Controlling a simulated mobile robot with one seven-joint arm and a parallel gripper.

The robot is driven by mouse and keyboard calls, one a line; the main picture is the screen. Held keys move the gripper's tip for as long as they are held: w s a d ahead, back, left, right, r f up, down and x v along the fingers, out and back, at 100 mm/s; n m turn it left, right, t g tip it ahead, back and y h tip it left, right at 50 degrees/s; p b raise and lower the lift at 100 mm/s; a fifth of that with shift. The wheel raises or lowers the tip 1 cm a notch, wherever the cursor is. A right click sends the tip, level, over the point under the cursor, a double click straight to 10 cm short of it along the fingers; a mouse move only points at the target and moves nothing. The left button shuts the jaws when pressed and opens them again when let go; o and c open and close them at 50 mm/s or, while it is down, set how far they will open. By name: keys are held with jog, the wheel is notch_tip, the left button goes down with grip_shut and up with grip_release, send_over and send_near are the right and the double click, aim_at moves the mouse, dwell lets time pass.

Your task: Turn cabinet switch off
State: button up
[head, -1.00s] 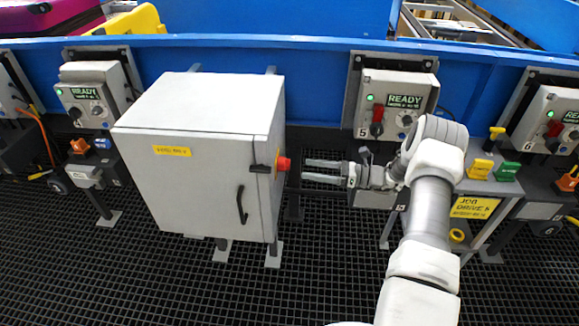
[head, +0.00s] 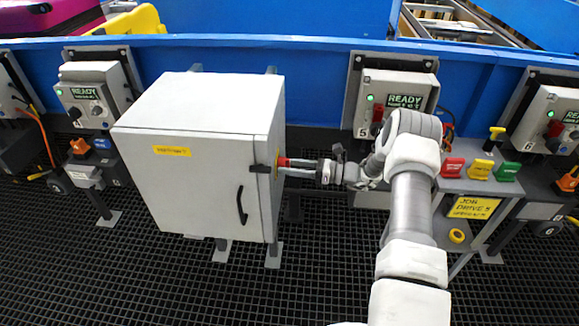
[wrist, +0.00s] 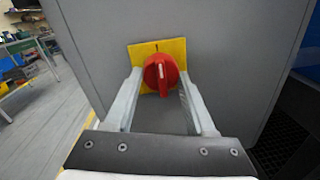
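The grey cabinet (head: 190,180) stands left of centre in the head view, with a black handle on its front door. Its red rotary switch (wrist: 161,74) sits on a yellow plate (wrist: 143,54) on the cabinet's right side wall, and a bit of red shows in the head view (head: 283,162). The knob's grip bar looks about upright in the wrist view. My gripper (wrist: 158,84) is open, with one finger on each side of the knob. The fingertips reach the knob's sides; I cannot tell whether they touch it.
Control boxes with READY screens (head: 402,101) line the blue conveyor frame (head: 310,65) behind. A stand with red, yellow and green buttons (head: 482,169) is right of my arm. Black grating (head: 130,270) in front is clear.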

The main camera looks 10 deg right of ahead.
grip_shut()
jog(key=shift+f+n+b, duration=0.1)
jog(key=shift+n+b, duration=0.2)
jog(key=shift+b, duration=0.05)
jog(key=shift+d+f+n+b, duration=0.1)
jog(key=shift+n+b, duration=0.4)
jog(key=shift+b, duration=0.05)
jog(key=shift+w+f+n+b, duration=0.1)
jog(key=shift+n+b, duration=0.95)
jog(key=shift+n, duration=0.15)
jog(key=n+b, duration=0.4)
jog(key=n, duration=0.1)
jog(key=shift+w+n+y, duration=0.1)
jog(key=shift+n+y, duration=0.3)
jog(key=shift+w+d+r+n+g+b, duration=0.15)
jog(key=shift+n+b, duration=0.7)
jog(key=shift+n, duration=0.6)
jog(key=shift+s+a+r+n+g+b, duration=0.1)
jog(key=shift+n+g+b, duration=0.1)
jog(key=shift+n+b, duration=0.95)
jog(key=shift+w+d+r+n+g+b, duration=0.15)
jog(key=shift+n+b, duration=0.35)
jog(key=shift+n, duration=1.3)
jog(key=shift+a, duration=0.15)
